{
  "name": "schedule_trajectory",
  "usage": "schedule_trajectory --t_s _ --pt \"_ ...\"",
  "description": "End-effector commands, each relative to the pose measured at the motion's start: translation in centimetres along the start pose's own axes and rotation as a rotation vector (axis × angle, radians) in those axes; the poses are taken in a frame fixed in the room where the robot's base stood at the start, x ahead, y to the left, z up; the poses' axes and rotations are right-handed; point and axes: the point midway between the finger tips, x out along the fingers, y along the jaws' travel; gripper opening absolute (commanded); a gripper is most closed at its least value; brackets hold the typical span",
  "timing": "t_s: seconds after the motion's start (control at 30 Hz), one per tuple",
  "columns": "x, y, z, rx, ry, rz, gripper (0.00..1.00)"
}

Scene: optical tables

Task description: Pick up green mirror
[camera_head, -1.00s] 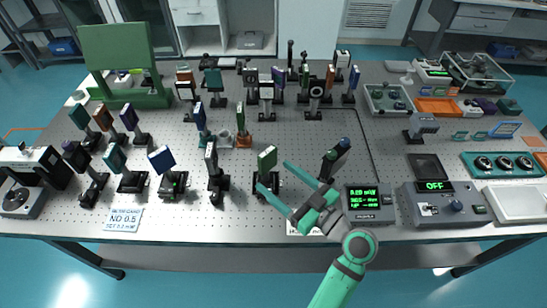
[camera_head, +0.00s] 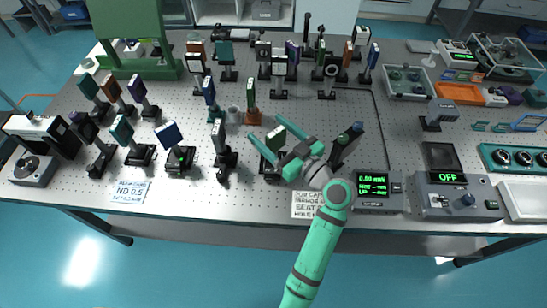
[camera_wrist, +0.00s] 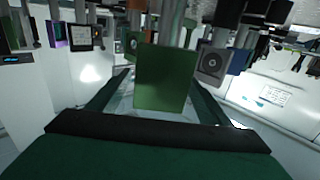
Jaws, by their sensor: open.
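The green mirror (camera_head: 276,138) is a small square plate on a dark post and base near the front middle of the table. My gripper (camera_head: 265,131) is open at the mirror, its teal fingers reaching in from the front right. In the wrist view, which looks upside down, the green plate (camera_wrist: 165,78) fills the middle between the two dark fingers. Whether either finger touches it I cannot tell. The gripper partly hides the mirror's post and base in the head view.
A dark-mounted plate (camera_head: 218,134) stands close left of the mirror. Dark tilted holders (camera_head: 346,140) and a meter with a green display (camera_head: 374,188) are close on the right. A printed card (camera_head: 308,204) lies in front.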

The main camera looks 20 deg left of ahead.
Motion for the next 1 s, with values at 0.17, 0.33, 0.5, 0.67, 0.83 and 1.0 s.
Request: schedule_trajectory --t_s 0.17,0.33,0.5,0.67,0.83,1.0 --pt "1.9 -0.1 0.1 0.001 -0.001 -0.002 0.72" --pt "2.2 -0.1 0.0 0.0 -0.001 -0.002 0.72" --pt "2.2 -0.1 0.0 0.0 -0.001 -0.001 0.58" --pt "2.2 -0.1 0.0 0.0 -0.001 -0.001 0.19" --pt "2.2 -0.1 -0.1 -0.001 0.001 -0.001 0.0" --pt "2.2 -0.1 -0.1 -0.001 0.001 -0.001 0.0"
